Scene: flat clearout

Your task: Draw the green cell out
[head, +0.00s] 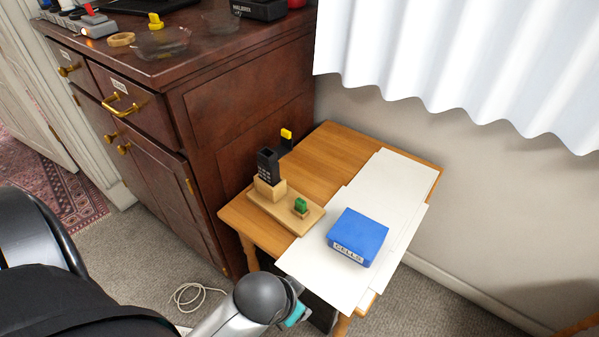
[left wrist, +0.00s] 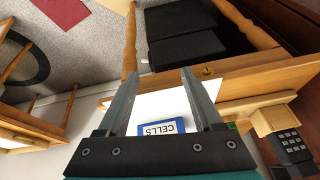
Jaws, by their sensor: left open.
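The green cell (head: 301,205) stands upright in a small wooden holder on a wooden base (head: 313,217), on the small side table. In the left wrist view only a bit of the green cell (left wrist: 231,126) shows beside the right finger. A black keypad handset (head: 268,165) stands in a wooden block on the same base. A blue box labelled CELLS (head: 359,236) sits on white papers to the right. My left gripper (left wrist: 160,80) is open, with nothing visible between its fingers. In the head view it is low, at the table's near edge, partly hidden by my arm. My right gripper is out of view.
White papers (head: 405,180) cover the table's right side. A yellow-topped black item (head: 286,139) stands at the back left. The dark cabinet (head: 245,105) borders the table on the left, and a white curtain (head: 460,60) hangs behind. Dark boxes (left wrist: 185,35) lie below the table.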

